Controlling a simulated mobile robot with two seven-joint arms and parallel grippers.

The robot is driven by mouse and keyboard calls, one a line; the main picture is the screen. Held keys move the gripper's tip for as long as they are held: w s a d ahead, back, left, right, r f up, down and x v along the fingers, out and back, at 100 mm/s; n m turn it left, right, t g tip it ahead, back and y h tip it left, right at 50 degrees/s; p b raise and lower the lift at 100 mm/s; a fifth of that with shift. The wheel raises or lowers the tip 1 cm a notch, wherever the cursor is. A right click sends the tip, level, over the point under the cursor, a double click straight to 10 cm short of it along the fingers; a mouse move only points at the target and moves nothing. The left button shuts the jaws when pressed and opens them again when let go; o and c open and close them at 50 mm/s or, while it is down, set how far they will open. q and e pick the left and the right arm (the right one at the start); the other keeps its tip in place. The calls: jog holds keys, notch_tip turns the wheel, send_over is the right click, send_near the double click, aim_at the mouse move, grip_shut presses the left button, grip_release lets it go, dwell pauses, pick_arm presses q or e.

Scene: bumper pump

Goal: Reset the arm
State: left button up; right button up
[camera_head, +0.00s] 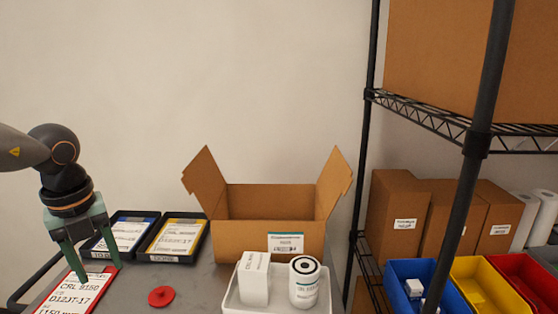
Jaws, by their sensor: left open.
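My left gripper (97,273) comes in from the left and points down over a red-edged label card (75,291) at the table's left. Its two green fingers are apart, with nothing between them. I cannot tell whether the fingertips touch the card. My right gripper is not in view.
An open cardboard box (240,240) stands at the table's middle. Before it, a white tray (234,300) holds a white carton (254,279) and a white filter can (304,284). A red disc (161,296) and two black label trays (172,258) lie left. A shelf post (466,190) rises right.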

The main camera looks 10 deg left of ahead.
pick_arm(q)
jog(key=w+d+f+n+t+h, duration=0.4)
jog(key=w+d+f+t+h, duration=0.1)
jog(key=f+t+h, duration=0.35)
jog(key=s+a+f+n+t+y, duration=0.4)
jog(key=f+n+y, duration=0.45)
jog(key=n, duration=0.45)
jog(key=s+d+f+n+g+y, duration=0.25)
jog(key=s+f+n+g, duration=0.3)
jog(key=s+f, duration=0.4)
jog(key=s+d+f+n+g+h, duration=0.25)
jog(key=s+d+f+g, duration=0.2)
jog(key=s+d, duration=0.6)
jog(key=w+d+f+t+h+p, duration=0.1)
jog(key=w+d+f+t, duration=0.3)
jog(key=f, duration=0.5)
jog(key=shift+w+d+f+t+h+p, duration=0.3)
jog(key=shift+w+d+t+h, duration=0.1)
jog(key=shift+t+h, duration=0.35)
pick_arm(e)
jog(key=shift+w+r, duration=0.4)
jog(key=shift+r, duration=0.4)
